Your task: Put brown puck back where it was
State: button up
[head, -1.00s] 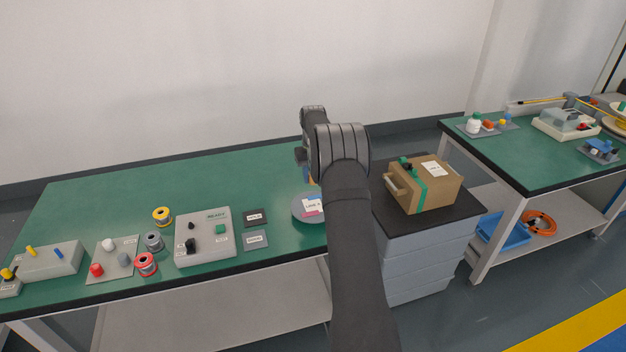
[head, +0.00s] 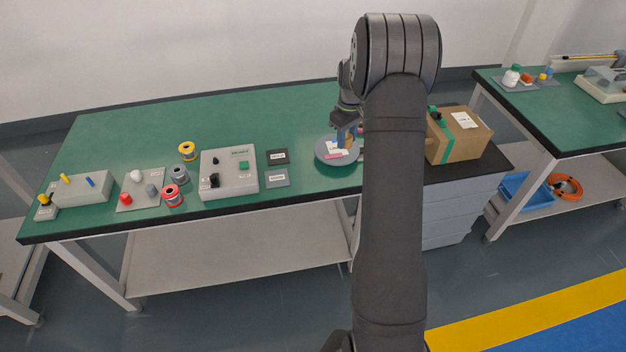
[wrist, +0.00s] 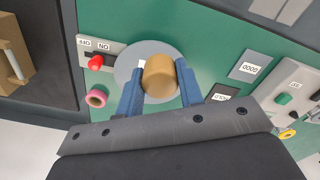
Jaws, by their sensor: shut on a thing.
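The brown puck (wrist: 160,78) is between the two blue fingers of my gripper (wrist: 160,92) in the wrist view, and they are shut on it. Behind it is a round grey disc (wrist: 128,62) on the green bench. In the head view my gripper (head: 347,133) is over the disc (head: 324,155), and little of the puck shows beside my arm. A label with pink and white lies on the disc. I cannot tell whether the puck touches the disc.
A panel with a red knob (wrist: 95,62) and a pink ring (wrist: 96,98) are beside the disc. Two labelled squares (head: 277,157) and a grey control box (head: 229,175) stand to its left. A cardboard box (head: 458,137) is at right. The bench behind is clear.

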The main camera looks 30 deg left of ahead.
jog(key=s+d+n, duration=0.3)
jog(key=s+d, duration=0.2)
jog(key=s, duration=0.2)
send_over(313, 181)
notch_tip(313, 181, down, 7)
jog(key=shift+s+f, duration=0.1)
jog(key=shift+f, duration=2)
jog(key=shift+f, duration=0.1)
jog(key=o, duration=0.9)
notch_tip(313, 181, up, 12)
jog(key=shift+r, duration=0.15)
